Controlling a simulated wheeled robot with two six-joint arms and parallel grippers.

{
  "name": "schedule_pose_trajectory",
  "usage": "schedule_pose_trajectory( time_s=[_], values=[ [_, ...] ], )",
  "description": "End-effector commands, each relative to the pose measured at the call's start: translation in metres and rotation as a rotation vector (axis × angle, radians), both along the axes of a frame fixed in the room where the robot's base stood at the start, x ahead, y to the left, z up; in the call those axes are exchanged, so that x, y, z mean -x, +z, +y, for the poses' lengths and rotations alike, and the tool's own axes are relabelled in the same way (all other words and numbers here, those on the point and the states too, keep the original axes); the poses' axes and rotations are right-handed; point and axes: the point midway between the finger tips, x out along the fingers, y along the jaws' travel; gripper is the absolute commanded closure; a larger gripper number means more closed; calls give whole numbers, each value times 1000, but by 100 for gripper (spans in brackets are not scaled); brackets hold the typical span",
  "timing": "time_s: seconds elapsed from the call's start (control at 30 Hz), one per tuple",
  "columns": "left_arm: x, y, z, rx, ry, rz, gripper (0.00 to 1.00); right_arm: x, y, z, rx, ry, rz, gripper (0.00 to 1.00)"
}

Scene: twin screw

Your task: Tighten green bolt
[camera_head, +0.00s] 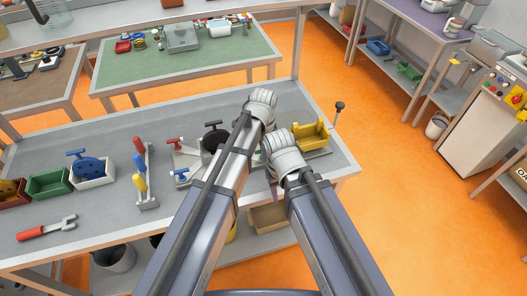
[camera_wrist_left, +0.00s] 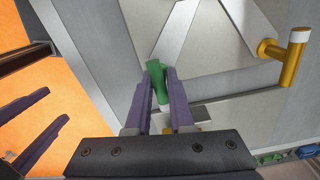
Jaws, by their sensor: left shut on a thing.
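In the left wrist view, a green bolt handle (camera_wrist_left: 157,82) stands slightly tilted between the purple fingers of my left gripper (camera_wrist_left: 158,92), which is shut on it. Light grey plates lie under and beyond it. A yellow T-shaped bolt (camera_wrist_left: 295,57) is at the upper right of that view, apart from my gripper. The purple fingers of my right gripper (camera_wrist_left: 33,122) show at the left, spread apart and empty above the orange floor. In the head view my left wrist (camera_head: 259,108) and right wrist (camera_head: 283,152) hide the fingers and most of the green bolt.
On the grey bench (camera_head: 105,135) stand a red-handled bolt (camera_head: 174,141), a blue-handled bolt (camera_head: 180,172), a black round part (camera_head: 214,138) and a yellow block (camera_head: 311,136). The bench's right edge is near my arms.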

Motion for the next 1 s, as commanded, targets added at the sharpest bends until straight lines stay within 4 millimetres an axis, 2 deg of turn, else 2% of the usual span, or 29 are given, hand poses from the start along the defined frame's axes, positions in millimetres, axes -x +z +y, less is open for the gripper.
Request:
schedule_pose_trajectory(
  time_s=[0.43,0.47,0.67,1.0],
  values=[
    [0,0,-1,2,-10,1,100,0,0,0,0,0,0,50],
    [0,0,-1,2,-10,1,76,0,0,0,0,0,0,50],
    [0,0,-1,1,-8,0,53,0,0,0,0,0,0,50],
    [0,2,0,1,-7,0,53,0,2,0,0,0,0,50]
  ],
)
